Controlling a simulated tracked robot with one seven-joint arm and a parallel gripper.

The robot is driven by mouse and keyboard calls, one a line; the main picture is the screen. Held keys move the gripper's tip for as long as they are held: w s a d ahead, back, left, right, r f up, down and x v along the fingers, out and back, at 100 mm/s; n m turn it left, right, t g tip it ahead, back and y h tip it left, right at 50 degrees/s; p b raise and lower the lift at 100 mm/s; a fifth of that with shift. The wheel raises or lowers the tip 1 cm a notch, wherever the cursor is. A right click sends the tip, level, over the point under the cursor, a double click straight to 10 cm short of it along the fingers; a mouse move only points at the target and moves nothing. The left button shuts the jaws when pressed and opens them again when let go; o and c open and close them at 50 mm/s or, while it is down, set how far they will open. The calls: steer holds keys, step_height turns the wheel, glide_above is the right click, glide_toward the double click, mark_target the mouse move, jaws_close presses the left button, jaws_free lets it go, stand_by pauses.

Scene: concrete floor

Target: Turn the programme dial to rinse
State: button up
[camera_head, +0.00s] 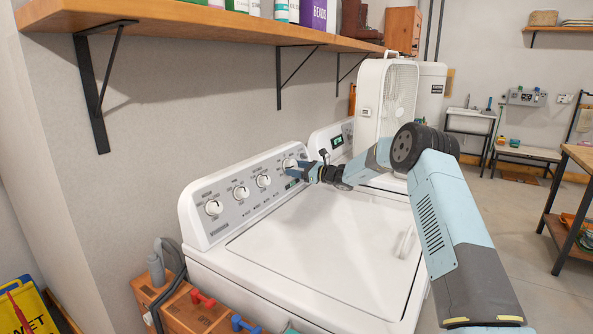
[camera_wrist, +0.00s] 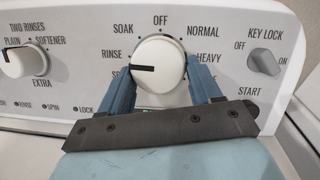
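The programme dial (camera_wrist: 160,58) is a round white knob with a dark pointer line on the washer's control panel (camera_wrist: 85,50). Its pointer faces left, close to the RINSE label (camera_wrist: 111,55) and slightly below level; I cannot tell exactly which mark it meets. In the head view the dial (camera_head: 289,163) is the rightmost large knob on the near washer. My gripper (camera_wrist: 162,75) has one blue finger on each side of the dial, both seemingly against its rim. The lower part of the dial's scale is hidden behind the fingers. The gripper also shows in the head view (camera_head: 299,170).
Other knobs (camera_head: 241,192) line the panel to the left, and a key lock switch (camera_wrist: 264,61) sits right of the dial. A wooden shelf (camera_head: 200,20) overhangs the washer. The washer lid (camera_head: 320,245) below my arm is clear.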

steer(key=c, duration=0.6)
steer(key=shift+m+t, duration=0.3)
steer(key=shift+m, duration=0.6)
steer(key=o, duration=1.1)
steer(key=shift+c, duration=0.2)
steer(key=shift+s, duration=0.1)
steer(key=v, duration=1.3)
steer(key=shift+s+d, duration=0.2)
steer(key=shift+d, duration=0.15)
